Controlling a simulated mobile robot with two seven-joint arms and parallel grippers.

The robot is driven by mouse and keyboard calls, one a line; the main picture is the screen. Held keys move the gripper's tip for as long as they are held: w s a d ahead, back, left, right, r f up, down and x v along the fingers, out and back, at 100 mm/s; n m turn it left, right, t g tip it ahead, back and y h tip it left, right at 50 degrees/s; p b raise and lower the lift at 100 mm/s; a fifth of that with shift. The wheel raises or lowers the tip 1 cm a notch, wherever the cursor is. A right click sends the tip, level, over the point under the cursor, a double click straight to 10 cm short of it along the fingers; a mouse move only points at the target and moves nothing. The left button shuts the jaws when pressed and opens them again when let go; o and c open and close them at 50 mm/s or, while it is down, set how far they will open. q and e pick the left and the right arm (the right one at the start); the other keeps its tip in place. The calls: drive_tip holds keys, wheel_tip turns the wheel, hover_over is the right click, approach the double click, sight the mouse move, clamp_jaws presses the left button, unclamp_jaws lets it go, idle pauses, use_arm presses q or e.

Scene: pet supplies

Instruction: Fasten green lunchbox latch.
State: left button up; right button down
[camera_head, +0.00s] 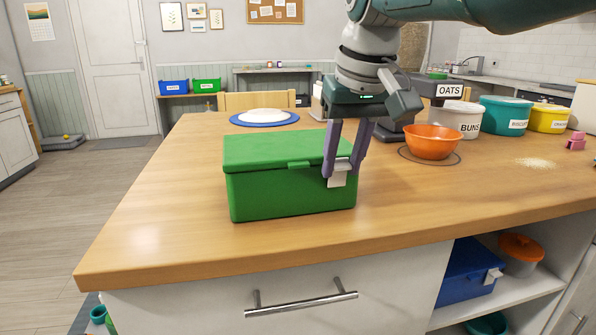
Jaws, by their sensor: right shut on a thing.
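The green lunchbox (275,195) stands on the wooden counter with its lid down. A pale grey latch (338,180) is at the box's right front part, below the lid edge. My right gripper (345,168) points down from above, its purple fingers on either side of the latch and shut on it. The fingers partly cover the latch, so I cannot tell whether it is fastened. My left gripper is not in view.
An orange bowl (432,143) stands right of the box, with a labelled white tub (458,121) behind it. A kitchen scale (440,92) and a white plate on a blue mat (264,116) are farther back. The counter (165,210) left of the box is clear.

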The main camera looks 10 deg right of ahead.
idle(0.3)
drive_tip(key=c, duration=0.5)
unclamp_jaws()
drive_tip(key=shift+d, duration=0.1)
drive_tip(key=shift+r, duration=0.1)
drive_tip(key=p+v, duration=0.3)
drive_tip(key=p, duration=0.3)
drive_tip(key=shift+r, duration=0.3)
drive_tip(key=p, duration=0.2)
approach(342, 165)
drive_tip(key=r, duration=0.1)
drive_tip(key=shift+s, duration=0.3)
